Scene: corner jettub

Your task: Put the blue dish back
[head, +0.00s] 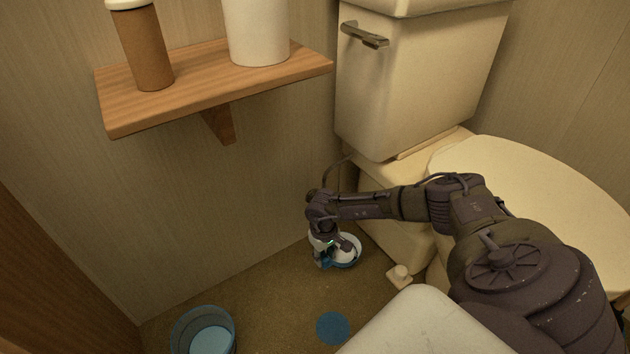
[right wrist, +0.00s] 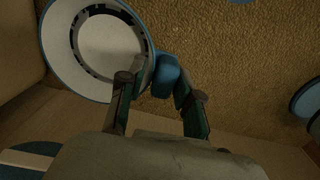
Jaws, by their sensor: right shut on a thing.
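The blue dish (head: 346,263) is a small round dish with a blue outside and a pale inside, low by the wall beside the toilet. In the right wrist view the dish (right wrist: 103,45) shows at the upper left, with a blue tab (right wrist: 166,75) on its edge. My right gripper (head: 332,246) reaches down to the dish. In the right wrist view its fingers (right wrist: 160,88) are shut on the tab. I cannot tell whether the dish touches the floor. A flat blue disc (head: 332,327) lies on the floor in front. My left gripper is not in view.
A blue container (head: 203,330) stands at the lower left. The toilet (head: 420,80) is to the right, with a small pale object (head: 399,276) at its base. A wooden shelf (head: 215,85) holds a brown bottle (head: 143,48) and a white container (head: 257,32). Brown floor between is clear.

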